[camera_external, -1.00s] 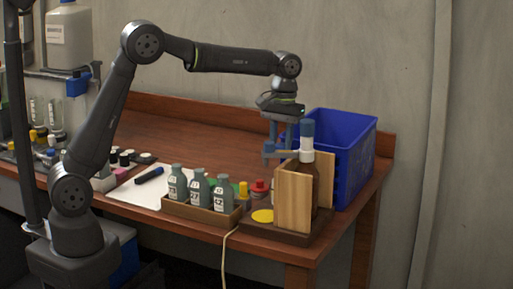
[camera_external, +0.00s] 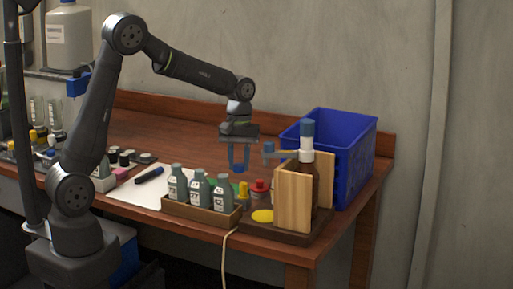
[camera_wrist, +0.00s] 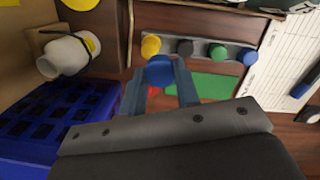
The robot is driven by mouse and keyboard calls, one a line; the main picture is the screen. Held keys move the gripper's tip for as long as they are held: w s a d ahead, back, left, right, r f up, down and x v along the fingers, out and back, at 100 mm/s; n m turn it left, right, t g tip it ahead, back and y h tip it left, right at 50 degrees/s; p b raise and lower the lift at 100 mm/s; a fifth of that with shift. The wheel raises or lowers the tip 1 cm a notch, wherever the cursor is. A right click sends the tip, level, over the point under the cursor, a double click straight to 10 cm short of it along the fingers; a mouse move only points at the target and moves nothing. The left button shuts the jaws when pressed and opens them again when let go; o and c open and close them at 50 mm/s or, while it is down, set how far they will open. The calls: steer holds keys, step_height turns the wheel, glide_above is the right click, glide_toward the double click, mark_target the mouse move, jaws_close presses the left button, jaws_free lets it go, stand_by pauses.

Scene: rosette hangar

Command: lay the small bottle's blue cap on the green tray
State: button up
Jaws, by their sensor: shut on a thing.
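My gripper (camera_external: 238,168) hangs above the table behind the row of grey bottles. In the wrist view its fingers (camera_wrist: 160,88) are shut on a round blue cap (camera_wrist: 160,69). The green tray (camera_wrist: 215,86) shows below and beyond the right finger, partly hidden by the finger and the gripper body. The cap is above table level, apart from the tray. A white bottle (camera_wrist: 72,54) with a yellow label and a dark band is at the upper left of the wrist view, beside a wooden panel.
A tall bottle with a blue top (camera_external: 307,132) stands between wooden panels (camera_external: 293,200). A blue bin (camera_external: 352,165) is behind it. Grey bottles stand in a wooden rack (camera_external: 205,215). A grey strip (camera_wrist: 200,52) holds several coloured caps. A red object (camera_external: 260,186) is nearby.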

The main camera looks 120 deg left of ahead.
glide_above(235, 188)
steer(key=f, duration=0.6)
steer(key=shift+s+a+f, duration=0.1)
steer(key=shift+a, duration=0.2)
steer(key=shift+f, duration=2)
steer(key=shift+f, duration=0.1)
steer(key=o, duration=0.9)
steer(key=shift+o, duration=0.2)
step_height(235, 188, up, 12)
steer(key=a, duration=0.1)
steer(key=shift+s+a, duration=0.15)
steer(key=shift+s, duration=0.1)
